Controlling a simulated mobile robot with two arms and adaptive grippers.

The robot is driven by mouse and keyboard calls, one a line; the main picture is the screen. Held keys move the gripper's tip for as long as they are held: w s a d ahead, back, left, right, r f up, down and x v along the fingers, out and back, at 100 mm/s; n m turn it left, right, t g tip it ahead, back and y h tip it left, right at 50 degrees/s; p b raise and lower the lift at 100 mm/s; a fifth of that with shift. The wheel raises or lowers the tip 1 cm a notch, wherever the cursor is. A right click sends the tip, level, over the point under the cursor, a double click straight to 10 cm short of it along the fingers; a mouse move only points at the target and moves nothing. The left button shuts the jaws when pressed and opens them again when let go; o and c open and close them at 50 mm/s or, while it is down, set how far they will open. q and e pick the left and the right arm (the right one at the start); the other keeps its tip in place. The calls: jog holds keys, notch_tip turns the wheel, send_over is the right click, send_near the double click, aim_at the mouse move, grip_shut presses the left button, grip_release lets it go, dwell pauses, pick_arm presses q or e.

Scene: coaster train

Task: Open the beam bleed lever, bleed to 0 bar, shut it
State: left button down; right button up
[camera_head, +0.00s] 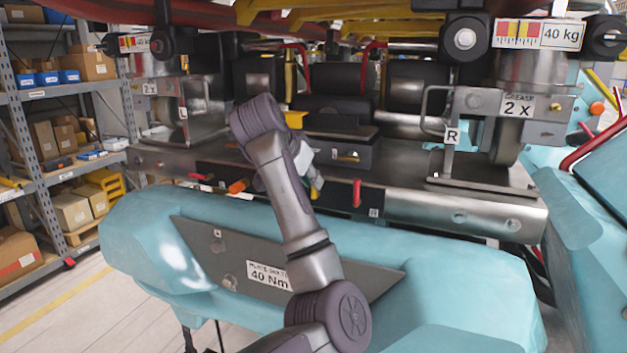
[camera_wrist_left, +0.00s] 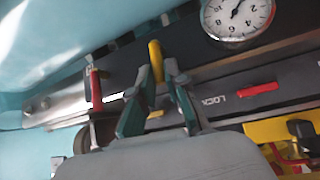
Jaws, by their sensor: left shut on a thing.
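In the left wrist view a yellow lever (camera_wrist_left: 155,56) stands up from the dark beam, between the fingertips of my left gripper (camera_wrist_left: 162,74). The fingers are closed on it. A round white pressure gauge (camera_wrist_left: 238,18) is just above and right, partly cut off by the frame edge. Its needle points up and slightly right; the value is too small to read. My right gripper does not show.
A red handle (camera_head: 357,192) hangs on the beam front, right of my left gripper. A red lever marked LOCK (camera_wrist_left: 257,89) lies near the yellow lever. Teal body panels are below; shelves (camera_head: 45,130) stand left.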

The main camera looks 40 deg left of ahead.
pick_arm(q)
jog(key=shift+f, duration=0.2)
dwell(0.3)
jog(key=c, duration=1.2)
grip_release()
jog(key=shift+a+r, duration=0.1)
jog(key=shift+s, duration=0.1)
jog(key=shift+s+r, duration=0.15)
jog(key=shift+r, duration=0.35)
jog(key=v, duration=1.1)
jog(key=shift+s+f, duration=0.15)
jog(key=shift+f, duration=0.05)
